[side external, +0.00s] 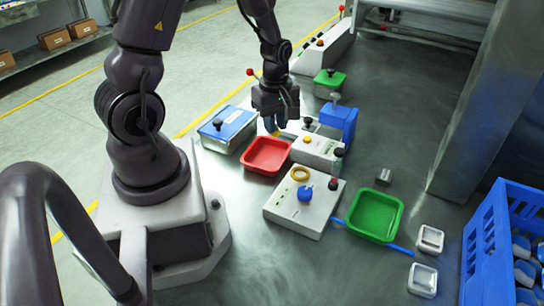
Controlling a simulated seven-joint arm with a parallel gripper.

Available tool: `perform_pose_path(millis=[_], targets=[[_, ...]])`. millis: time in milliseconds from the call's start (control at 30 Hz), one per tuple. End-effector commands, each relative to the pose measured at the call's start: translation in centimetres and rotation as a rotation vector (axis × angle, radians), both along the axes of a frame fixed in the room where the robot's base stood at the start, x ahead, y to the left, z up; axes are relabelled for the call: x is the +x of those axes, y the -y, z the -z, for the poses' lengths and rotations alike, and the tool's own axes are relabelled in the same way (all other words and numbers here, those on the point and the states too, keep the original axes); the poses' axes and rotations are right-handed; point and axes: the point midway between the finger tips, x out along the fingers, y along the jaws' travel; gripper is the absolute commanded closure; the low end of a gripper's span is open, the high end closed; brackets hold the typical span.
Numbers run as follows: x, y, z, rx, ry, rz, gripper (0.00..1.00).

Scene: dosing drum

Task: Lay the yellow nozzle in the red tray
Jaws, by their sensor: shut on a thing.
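My gripper (273,118) hangs at the centre, above the back right corner of the red tray. It is shut on the yellow nozzle (276,133), of which only a small yellow tip shows below the fingers. The red tray (265,154) is a shallow square dish on the steel table and looks empty. The nozzle appears above the tray's far edge; I cannot tell the exact height.
A blue-lidded box (228,125) stands left of the tray. A pale device (318,149) with a blue block (340,120) stands right. A control box (301,212) with a yellow ring (300,173) is in front. A green tray (375,214) and blue crate (493,240) lie further right.

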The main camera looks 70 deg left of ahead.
Motion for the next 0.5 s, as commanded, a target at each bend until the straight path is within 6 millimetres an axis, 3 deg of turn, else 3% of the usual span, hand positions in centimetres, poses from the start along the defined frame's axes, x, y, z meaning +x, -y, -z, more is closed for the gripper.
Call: perform_pose_path(millis=[167,300,500], targets=[[-1.7,-3.1,1.7,-0.002,-0.001,0.019,1.00],[-1.3,-3.2,2.4,-0.002,-0.001,0.098,1.00],[-1.3,-3.2,5.4,-0.004,-0.003,0.115,1.00]])
